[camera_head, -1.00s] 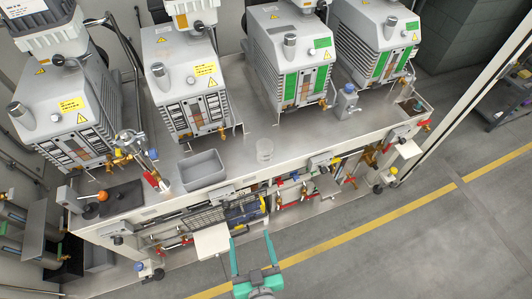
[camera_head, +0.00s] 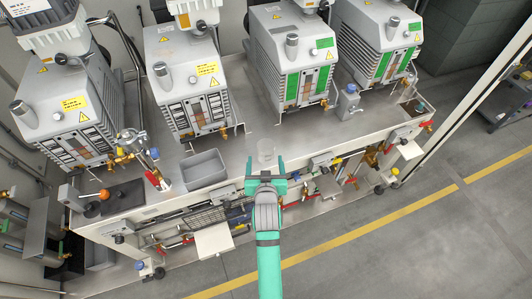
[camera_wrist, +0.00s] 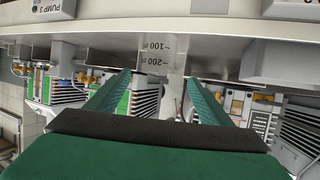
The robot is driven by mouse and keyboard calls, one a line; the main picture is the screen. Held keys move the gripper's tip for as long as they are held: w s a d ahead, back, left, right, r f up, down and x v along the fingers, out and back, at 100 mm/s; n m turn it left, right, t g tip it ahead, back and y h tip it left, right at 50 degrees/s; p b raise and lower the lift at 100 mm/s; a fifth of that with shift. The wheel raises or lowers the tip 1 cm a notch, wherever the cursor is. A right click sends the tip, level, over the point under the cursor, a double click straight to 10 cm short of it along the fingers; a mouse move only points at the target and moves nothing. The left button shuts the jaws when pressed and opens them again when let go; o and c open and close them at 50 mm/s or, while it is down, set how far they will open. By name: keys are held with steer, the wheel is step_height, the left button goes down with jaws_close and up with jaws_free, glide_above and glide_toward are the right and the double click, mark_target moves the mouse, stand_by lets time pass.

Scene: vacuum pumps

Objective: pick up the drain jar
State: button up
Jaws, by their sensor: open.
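The drain jar (camera_head: 266,149) is a small clear jar standing upright near the front edge of the grey bench top, right of a grey tray. In the wrist view the clear jar (camera_wrist: 158,58) shows upside down, with 100 and 200 marks, ahead of and between my finger tips. My gripper (camera_head: 265,168) is open and empty, with its green fingers level in front of the jar on the near side. The fingers partly cover the jar's lower part in the head view. I cannot tell whether they reach around its sides.
The grey tray (camera_head: 205,169) stands left of the jar. Several vacuum pumps (camera_head: 187,88) line the back of the bench. A blue-capped bottle (camera_head: 347,101) stands to the right. Valves and pipes run below the bench's front edge. The floor in front is clear.

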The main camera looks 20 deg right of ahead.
mark_target(266, 144)
steer(key=x, duration=0.4)
steer(key=shift+w+d, duration=0.1)
steer(key=shift+w, duration=0.15)
steer(key=shift+d+f+x, duration=0.1)
steer(key=shift+f+x, duration=0.05)
steer(key=shift+x, duration=1.25)
steer(key=shift+d+f+x, duration=0.1)
steer(key=shift+d+x, duration=0.05)
steer(key=shift+x, duration=1.25)
steer(key=shift+s, duration=0.2)
steer(key=shift+c, duration=0.7)
steer(key=c, duration=1)
